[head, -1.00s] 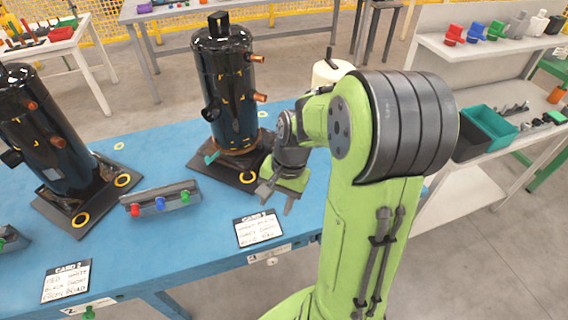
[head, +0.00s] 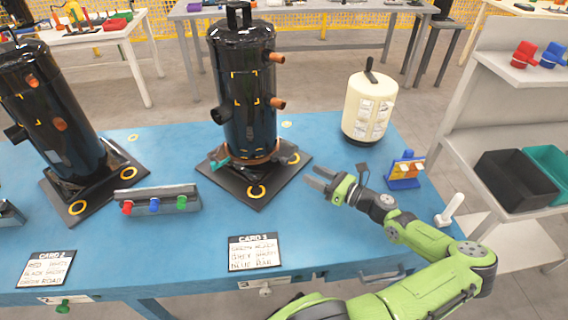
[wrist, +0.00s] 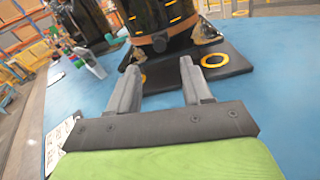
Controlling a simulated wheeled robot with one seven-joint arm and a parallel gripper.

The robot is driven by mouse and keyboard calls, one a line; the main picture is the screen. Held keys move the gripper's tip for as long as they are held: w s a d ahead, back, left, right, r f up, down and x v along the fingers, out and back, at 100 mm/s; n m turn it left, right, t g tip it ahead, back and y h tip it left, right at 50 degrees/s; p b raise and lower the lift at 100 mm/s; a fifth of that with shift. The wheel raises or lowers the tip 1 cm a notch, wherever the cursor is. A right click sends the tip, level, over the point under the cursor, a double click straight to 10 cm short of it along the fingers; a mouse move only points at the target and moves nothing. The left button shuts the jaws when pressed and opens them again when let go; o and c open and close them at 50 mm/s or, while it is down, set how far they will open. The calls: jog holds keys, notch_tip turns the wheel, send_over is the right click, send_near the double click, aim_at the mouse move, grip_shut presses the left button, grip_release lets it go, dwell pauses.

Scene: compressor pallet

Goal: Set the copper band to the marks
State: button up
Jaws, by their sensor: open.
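The middle compressor (head: 240,125) is a glossy black upright cylinder with copper stubs and yellow corner marks (head: 246,100) on its side. The copper band (head: 262,158) lies low around its foot, well below the marks, just above the dark base plate (head: 258,192). A green piece shows at the left of the band. My gripper (head: 311,179) is open and empty, just right of the base plate, over the blue table. In the wrist view, my open fingers (wrist: 160,68) point at the compressor's foot, where the band (wrist: 182,42) partly shows. The band's far side is hidden.
A cream canister (head: 368,110) stands behind my gripper, and a small blue stand (head: 405,172) is to its right.

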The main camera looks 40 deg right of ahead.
aim_at(287, 162)
jog(key=b+x, duration=0.2)
jog(key=x, duration=0.9)
jog(key=shift+w+a+f+b, duration=0.1)
jog(key=shift+w+a+b, duration=0.05)
jog(key=shift+w+b, duration=0.2)
jog(key=shift+c, duration=0.3)
grip_shut()
